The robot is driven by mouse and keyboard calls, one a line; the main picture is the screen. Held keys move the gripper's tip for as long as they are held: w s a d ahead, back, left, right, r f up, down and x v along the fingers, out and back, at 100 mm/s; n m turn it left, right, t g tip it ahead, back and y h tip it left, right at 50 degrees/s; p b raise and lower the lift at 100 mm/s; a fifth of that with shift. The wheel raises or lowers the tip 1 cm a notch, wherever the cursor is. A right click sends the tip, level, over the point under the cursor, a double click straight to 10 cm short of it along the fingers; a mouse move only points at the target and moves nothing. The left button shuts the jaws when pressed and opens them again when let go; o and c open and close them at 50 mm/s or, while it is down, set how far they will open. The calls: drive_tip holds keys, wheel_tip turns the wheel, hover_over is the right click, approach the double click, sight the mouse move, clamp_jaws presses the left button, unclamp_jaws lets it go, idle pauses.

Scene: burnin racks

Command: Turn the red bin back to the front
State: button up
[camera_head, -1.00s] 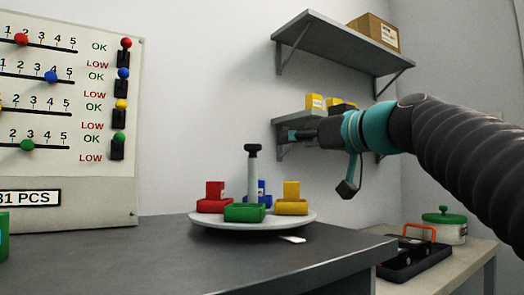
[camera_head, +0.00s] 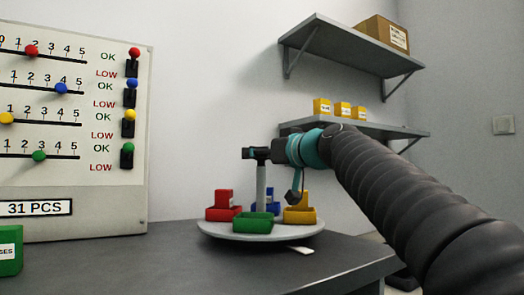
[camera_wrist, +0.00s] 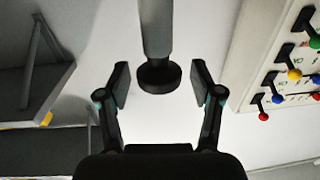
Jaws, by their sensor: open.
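The red bin (camera_head: 223,206) sits on the left of a round pale turntable (camera_head: 215,230). A green bin (camera_head: 254,223) is at its front, a yellow bin (camera_head: 299,214) at the right and a blue bin (camera_head: 267,203) at the back, partly hidden. A grey post (camera_head: 261,190) rises from the middle; its dark knob (camera_wrist: 158,78) shows in the wrist view. My gripper (camera_head: 255,153) is at the post's top. In the wrist view, its open fingers (camera_wrist: 161,86) stand on either side of the knob, with gaps visible.
A white board (camera_head: 80,180) with sliders and levers stands at the left. A green box (camera_head: 8,250) is at the lower left. Wall shelves (camera_head: 350,50) hang at the right; the lower one carries small yellow boxes (camera_head: 342,108). A white card (camera_head: 299,249) lies by the turntable.

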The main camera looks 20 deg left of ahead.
drive_tip(key=shift+w+a, duration=0.15)
clamp_jaws()
